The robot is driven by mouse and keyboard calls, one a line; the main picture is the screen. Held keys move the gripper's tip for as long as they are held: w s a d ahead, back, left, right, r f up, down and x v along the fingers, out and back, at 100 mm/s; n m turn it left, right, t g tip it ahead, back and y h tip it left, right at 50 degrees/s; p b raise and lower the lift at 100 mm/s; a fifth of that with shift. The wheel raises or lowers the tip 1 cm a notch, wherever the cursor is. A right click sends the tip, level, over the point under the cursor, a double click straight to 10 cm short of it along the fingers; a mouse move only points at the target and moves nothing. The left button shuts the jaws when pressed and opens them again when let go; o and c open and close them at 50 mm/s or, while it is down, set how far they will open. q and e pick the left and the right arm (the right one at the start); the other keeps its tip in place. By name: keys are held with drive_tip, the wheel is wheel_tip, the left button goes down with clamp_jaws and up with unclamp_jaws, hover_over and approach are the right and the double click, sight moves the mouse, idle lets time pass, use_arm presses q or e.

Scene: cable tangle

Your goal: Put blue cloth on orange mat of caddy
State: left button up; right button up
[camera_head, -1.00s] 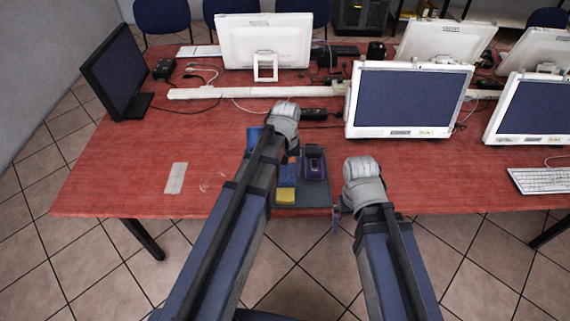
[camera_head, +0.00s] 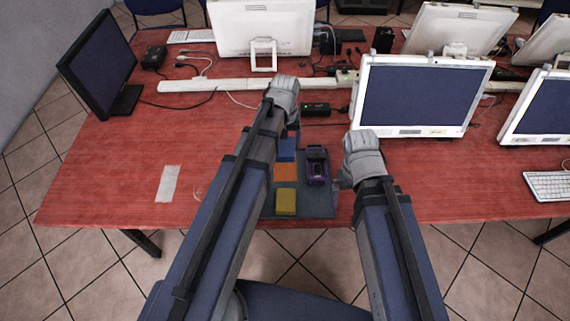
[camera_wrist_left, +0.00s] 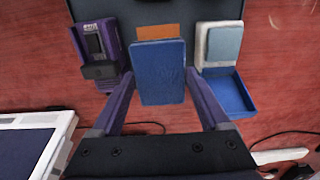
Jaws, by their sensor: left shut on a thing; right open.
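The blue cloth (camera_head: 287,150) shows as a small flat rectangle just beyond the orange mat (camera_head: 285,172) of the grey caddy (camera_head: 318,207). In the left wrist view the blue cloth (camera_wrist_left: 161,72) lies between the purple fingers of my left gripper (camera_wrist_left: 162,92), which is shut on it. An orange strip of the mat (camera_wrist_left: 157,31) shows past the cloth's upper edge. I cannot tell the cloth's height above the caddy. My left gripper's fingertips are mostly hidden behind the arm in the head view. My right gripper (camera_head: 339,184) is open and empty, right of the caddy.
A yellow block (camera_head: 286,201) and a purple device (camera_head: 317,165) sit on the caddy. A blue tray with a pale box (camera_wrist_left: 228,90) stands beside it in the wrist view. Monitors (camera_head: 423,95) and cables lie behind.

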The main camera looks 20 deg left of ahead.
use_arm(q)
drive_tip(key=shift+f+b, duration=5.05)
drive_tip(key=shift+f, duration=0.05)
use_arm(e)
drive_tip(key=shift+f, duration=5.1)
use_arm(q)
drive_tip(key=shift+r, duration=0.15)
use_arm(e)
drive_tip(key=shift+r, duration=0.1)
use_arm(q)
drive_tip(key=o, duration=0.7)
drive_tip(key=shift+f, duration=0.2)
drive_tip(key=o, duration=0.4)
drive_tip(key=shift+c, duration=0.2)
drive_tip(key=shift+r, duration=0.15)
wheel_tip(320, 180, up, 12)
drive_tip(key=p, duration=1.2)
use_arm(e)
wheel_tip(320, 180, up, 12)
